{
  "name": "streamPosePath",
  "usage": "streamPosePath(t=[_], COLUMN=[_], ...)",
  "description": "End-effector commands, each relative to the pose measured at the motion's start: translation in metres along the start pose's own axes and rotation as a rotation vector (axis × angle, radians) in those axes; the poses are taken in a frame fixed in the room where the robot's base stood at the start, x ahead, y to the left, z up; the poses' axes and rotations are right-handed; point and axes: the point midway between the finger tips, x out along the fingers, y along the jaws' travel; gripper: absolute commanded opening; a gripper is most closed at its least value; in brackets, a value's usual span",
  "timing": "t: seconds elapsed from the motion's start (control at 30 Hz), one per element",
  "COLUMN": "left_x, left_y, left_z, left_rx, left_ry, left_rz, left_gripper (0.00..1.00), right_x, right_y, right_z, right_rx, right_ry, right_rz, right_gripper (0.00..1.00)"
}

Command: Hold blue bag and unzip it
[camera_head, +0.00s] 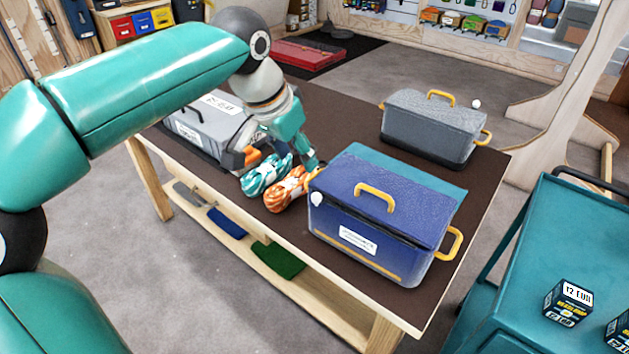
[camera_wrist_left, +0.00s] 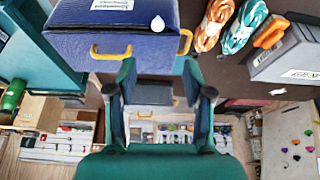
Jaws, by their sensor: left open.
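The blue bag (camera_head: 385,213) sits on the table's near right part, lid closed, with yellow handles on top and at its side. A white drop-shaped tag (camera_head: 317,199) hangs at its upper left front corner. My left gripper (camera_head: 304,152) is just left of the bag's back left corner, pointing down. In the left wrist view, my gripper (camera_wrist_left: 159,78) has its fingers spread with nothing between them. There the blue bag (camera_wrist_left: 100,28) is at the upper left, with the white tag (camera_wrist_left: 157,24) and a yellow side handle (camera_wrist_left: 185,42) near the fingers. My right gripper is not visible.
Teal and orange rope coils (camera_head: 266,176) lie left of the bag. A light grey case (camera_head: 203,125) stands beyond them, partly behind my arm. A dark grey case (camera_head: 430,125) stands at the back right. A teal cart (camera_head: 570,235) stands right of the table (camera_head: 335,115).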

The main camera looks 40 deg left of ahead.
Motion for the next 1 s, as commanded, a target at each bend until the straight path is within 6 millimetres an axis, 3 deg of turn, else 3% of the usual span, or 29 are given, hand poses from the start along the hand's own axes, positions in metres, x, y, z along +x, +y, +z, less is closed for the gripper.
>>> streamPosePath(t=[0.6,0.8,1.0], left_x=[0.12,0.145,0.154], left_y=[0.006,0.006,0.006], left_z=[-0.003,-0.003,-0.004], left_rx=[0.011,0.011,0.012], left_ry=[-0.006,-0.003,-0.002], left_rz=[0.006,0.006,0.006], left_gripper=[0.51,0.51,0.51], right_x=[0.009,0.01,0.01], right_y=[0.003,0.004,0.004], right_z=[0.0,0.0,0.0], right_rx=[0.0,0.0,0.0], right_ry=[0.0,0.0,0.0], right_rz=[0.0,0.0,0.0], right_gripper=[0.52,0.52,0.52])
